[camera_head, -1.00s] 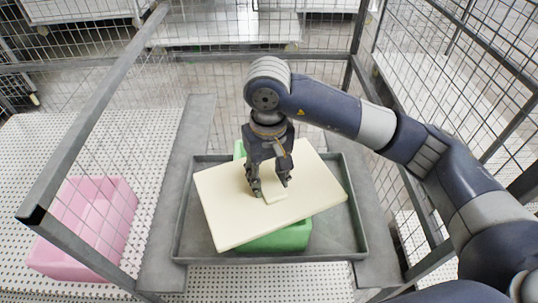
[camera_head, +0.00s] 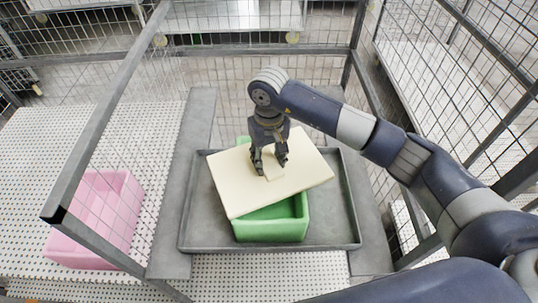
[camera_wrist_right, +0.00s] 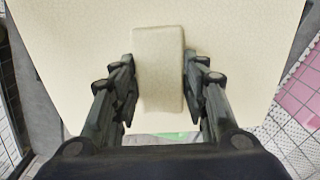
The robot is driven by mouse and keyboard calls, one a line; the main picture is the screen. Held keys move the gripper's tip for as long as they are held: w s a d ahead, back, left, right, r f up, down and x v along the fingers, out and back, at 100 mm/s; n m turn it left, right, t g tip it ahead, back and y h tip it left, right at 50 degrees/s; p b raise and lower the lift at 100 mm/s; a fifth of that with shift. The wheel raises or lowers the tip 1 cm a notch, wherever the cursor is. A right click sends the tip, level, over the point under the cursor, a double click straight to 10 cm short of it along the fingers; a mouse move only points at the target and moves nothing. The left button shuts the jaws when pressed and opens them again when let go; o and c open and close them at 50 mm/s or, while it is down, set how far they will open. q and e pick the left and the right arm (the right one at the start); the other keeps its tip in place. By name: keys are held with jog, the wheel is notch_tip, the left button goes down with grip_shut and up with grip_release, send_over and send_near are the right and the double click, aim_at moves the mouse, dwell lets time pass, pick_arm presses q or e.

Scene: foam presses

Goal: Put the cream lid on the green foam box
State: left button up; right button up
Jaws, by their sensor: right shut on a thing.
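The cream lid (camera_head: 236,186) is a flat slab with a raised handle block (camera_head: 275,171) in its middle. My right gripper (camera_head: 269,167) is shut on that block from above; in the right wrist view the fingers (camera_wrist_right: 158,88) stand on both sides of the handle. The green foam box (camera_head: 270,229) stands in the grey tray (camera_head: 270,249). The lid is over the box, turned askew to it, and hides most of it. The box's near wall and part of its inside show below the lid. I cannot tell whether lid and box touch. My left gripper is out of view.
A pink foam box (camera_head: 100,212) stands at left on the white perforated surface (camera_head: 70,135), behind a slanting grey frame bar (camera_head: 112,105). Wire mesh panels close in the back and right. The tray's floor is bare around the green box.

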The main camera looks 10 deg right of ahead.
jog(key=shift+f, duration=0.2)
jog(key=o, duration=0.7)
jog(key=shift+o, duration=1.3)
jog(key=shift+r, duration=0.15)
